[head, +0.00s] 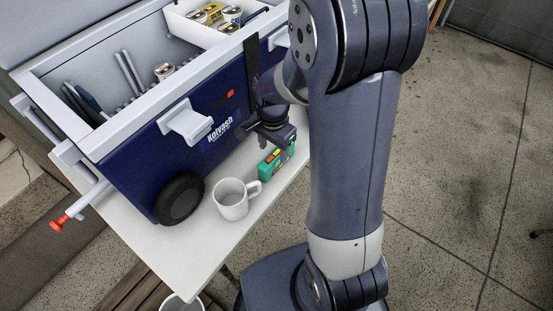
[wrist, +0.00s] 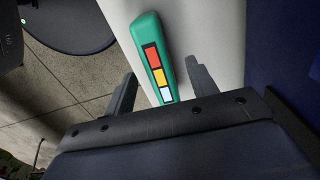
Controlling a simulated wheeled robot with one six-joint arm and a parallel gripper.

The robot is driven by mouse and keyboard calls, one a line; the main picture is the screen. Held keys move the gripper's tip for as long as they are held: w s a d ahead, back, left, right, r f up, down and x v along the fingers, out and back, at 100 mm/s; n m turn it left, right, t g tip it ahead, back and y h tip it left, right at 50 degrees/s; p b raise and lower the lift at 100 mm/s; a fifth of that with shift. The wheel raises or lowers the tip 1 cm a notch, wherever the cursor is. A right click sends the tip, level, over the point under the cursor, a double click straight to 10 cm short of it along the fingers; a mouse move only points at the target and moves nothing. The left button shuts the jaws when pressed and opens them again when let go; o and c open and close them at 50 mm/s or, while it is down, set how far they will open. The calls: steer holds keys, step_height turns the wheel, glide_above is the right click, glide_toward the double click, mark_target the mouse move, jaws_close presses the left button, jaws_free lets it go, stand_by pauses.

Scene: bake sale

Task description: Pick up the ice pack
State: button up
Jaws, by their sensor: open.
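My gripper (wrist: 162,72) is open and empty. Its fingers appear on either side of the green block's near end in the wrist view, with no visible contact. In the head view my gripper (head: 273,135) is just above and beside the block.
The blue wheeled cooler (head: 130,165) stands open on the white table (head: 190,243), close beside my gripper. A white mug (head: 230,203) stands just left of the green block. Several cans (head: 232,14) sit in the cooler's white tray. Paved floor lies beyond the table's right edge.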

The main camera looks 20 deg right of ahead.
mark_target(277, 152)
steer(key=f, duration=0.2)
steer(key=d+f, duration=0.1)
steer(key=f, duration=0.1)
steer(key=shift+w+d+f+b, duration=0.15)
steer(key=shift+w+b, duration=0.05)
steer(key=shift+b, duration=0.1)
steer(key=shift+f, duration=0.55)
steer(key=shift+c, duration=0.5)
jaws_close()
